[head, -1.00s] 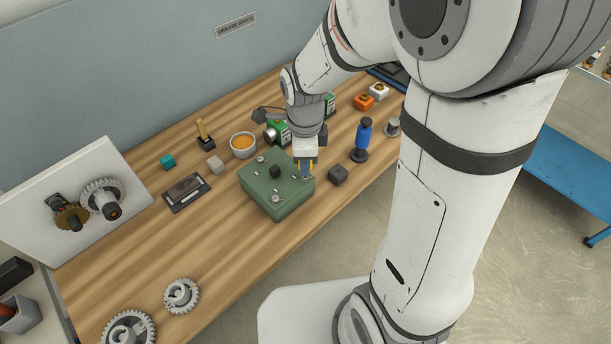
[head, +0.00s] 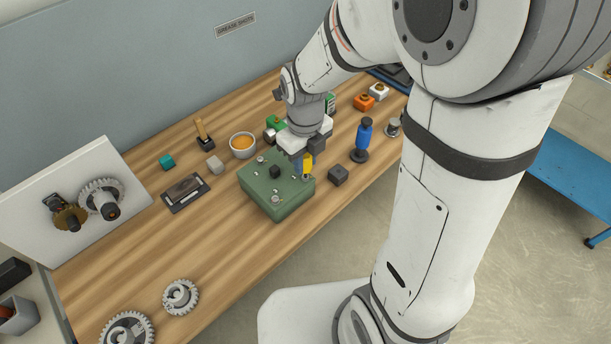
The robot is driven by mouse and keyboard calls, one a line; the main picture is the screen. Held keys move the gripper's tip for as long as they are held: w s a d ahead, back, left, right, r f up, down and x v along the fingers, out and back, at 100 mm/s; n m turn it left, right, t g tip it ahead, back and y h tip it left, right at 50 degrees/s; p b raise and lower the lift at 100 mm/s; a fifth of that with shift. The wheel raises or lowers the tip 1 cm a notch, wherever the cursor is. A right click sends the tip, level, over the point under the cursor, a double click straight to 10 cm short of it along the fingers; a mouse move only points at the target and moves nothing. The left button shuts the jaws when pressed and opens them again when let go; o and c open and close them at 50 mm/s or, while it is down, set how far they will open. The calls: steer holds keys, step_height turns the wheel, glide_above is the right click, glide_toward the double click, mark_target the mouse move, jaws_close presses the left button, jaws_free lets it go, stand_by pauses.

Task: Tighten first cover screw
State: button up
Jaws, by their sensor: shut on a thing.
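The green box with its cover (head: 277,202) sits on the wooden bench. Pale screw heads show on its top, one at the back left corner (head: 260,159) and one at the front corner (head: 275,198). A dark square knob (head: 275,172) stands in the middle of the cover. My gripper (head: 304,174) points down at the right corner of the cover, its yellow-marked finger low over the top. It is shut on the cover screw (head: 306,178) there, which is mostly hidden by the fingers.
A dark cube (head: 338,174) and a blue-handled tool (head: 363,138) on a stand are close on the right. A bowl of orange stuff (head: 243,145) stands behind left. Gears (head: 181,296) lie at front left.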

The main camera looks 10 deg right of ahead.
stand_by(0.7)
steer(key=shift+r+p, duration=1.7)
steer(key=shift+r, duration=0.45)
